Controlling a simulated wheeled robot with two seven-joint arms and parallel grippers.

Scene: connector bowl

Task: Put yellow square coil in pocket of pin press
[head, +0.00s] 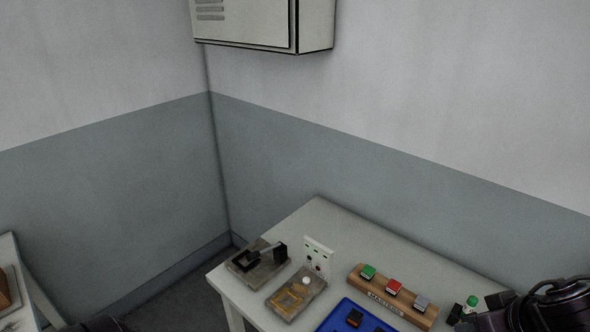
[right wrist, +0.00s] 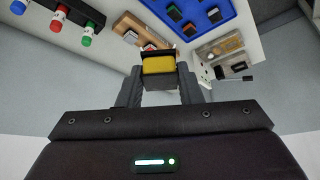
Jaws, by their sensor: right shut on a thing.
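The yellow square coil (right wrist: 158,66) is a yellow block with dark edges, held between the fingertips of my right gripper (right wrist: 159,82) in the right wrist view. My right gripper also shows at the lower right in the head view (head: 545,306), partly cut off, with the coil not visible there. Two low fixtures stand at the table's left end: one with a black lever (head: 258,256), one with a yellow square outline and a white knob (head: 296,293). I cannot tell for sure which is the pin press. The coil is well apart from both. My left gripper is not visible.
A wooden rack (head: 388,297) holds green, red and grey square pieces. A blue tray (head: 338,320) with small parts lies in front. A white socket panel (head: 318,254) stands behind the fixtures. The table's back (head: 345,228) is clear.

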